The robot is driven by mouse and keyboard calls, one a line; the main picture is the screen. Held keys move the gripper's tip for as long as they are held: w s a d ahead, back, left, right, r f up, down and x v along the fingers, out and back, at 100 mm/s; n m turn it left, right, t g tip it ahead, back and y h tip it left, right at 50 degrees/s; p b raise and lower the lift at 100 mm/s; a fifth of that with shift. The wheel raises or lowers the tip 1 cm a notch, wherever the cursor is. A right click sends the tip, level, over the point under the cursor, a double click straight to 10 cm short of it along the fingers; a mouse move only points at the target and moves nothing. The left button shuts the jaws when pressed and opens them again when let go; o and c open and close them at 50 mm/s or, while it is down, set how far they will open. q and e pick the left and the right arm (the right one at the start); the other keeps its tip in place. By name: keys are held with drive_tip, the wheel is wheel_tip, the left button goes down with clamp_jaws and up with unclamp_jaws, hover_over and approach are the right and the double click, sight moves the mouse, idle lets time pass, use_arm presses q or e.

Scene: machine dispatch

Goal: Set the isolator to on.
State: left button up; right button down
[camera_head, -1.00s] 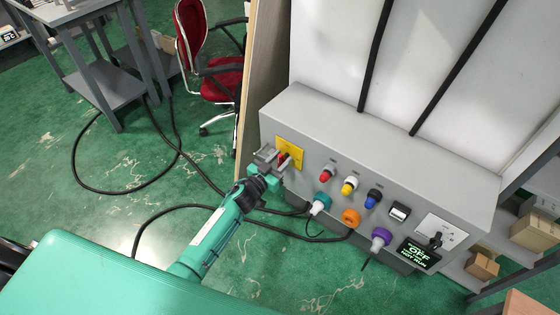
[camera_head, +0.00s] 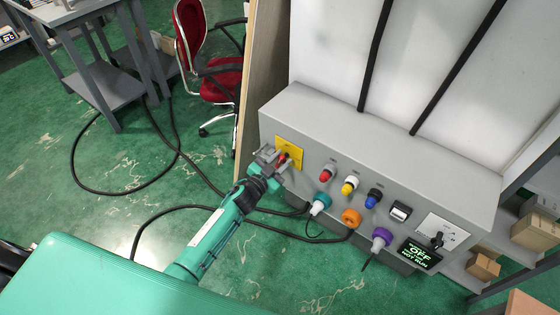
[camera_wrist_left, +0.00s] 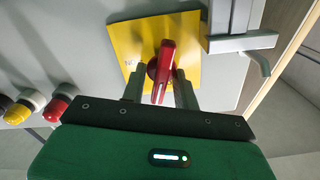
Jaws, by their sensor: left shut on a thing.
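The isolator is a red rotary handle (camera_wrist_left: 163,68) on a yellow plate (camera_head: 290,146), at the left end of the grey machine panel in the head view. In the left wrist view the yellow plate (camera_wrist_left: 130,42) lies behind the handle, and the handle is slightly tilted from upright in that picture. My left gripper (camera_head: 278,160) is at the isolator, its fingers on both sides of the red handle, shut on it. The fingers hide part of the handle in the head view. A display (camera_head: 419,254) on the panel reads OFF and NOT RUN. My right gripper is not in view.
Red (camera_head: 327,172), yellow (camera_head: 350,184) and blue (camera_head: 373,198) knobs line the panel, with teal (camera_head: 320,204), orange (camera_head: 351,217) and purple (camera_head: 381,238) plugs below. In the wrist view a metal bracket (camera_wrist_left: 240,43) stands beside the plate.

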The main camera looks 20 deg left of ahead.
use_arm(q)
drive_tip(key=m, duration=0.1)
drive_tip(key=m+b, duration=0.1)
drive_tip(key=m, duration=0.2)
drive_tip(key=shift+s+d+f+m, duration=0.1)
drive_tip(key=shift+d+f+m, duration=0.15)
drive_tip(key=shift+m, duration=0.15)
drive_tip(key=m+b, duration=0.2)
drive_tip(key=m, duration=0.1)
drive_tip(key=shift+f+m, duration=0.15)
drive_tip(key=shift+m, duration=0.15)
drive_tip(key=m+b, duration=0.2)
drive_tip(key=m, duration=0.2)
drive_tip(key=shift+d+f+m, duration=0.1)
drive_tip(key=shift+f+m, duration=0.05)
drive_tip(key=shift+m, duration=0.15)
drive_tip(key=shift+s+m+b, duration=0.1)
drive_tip(key=shift+m+b, duration=0.2)
drive_tip(key=shift+m, duration=0.5)
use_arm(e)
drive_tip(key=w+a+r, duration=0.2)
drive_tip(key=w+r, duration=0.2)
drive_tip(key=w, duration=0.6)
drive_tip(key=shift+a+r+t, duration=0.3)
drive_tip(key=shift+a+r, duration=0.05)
use_arm(q)
drive_tip(key=o, duration=0.6)
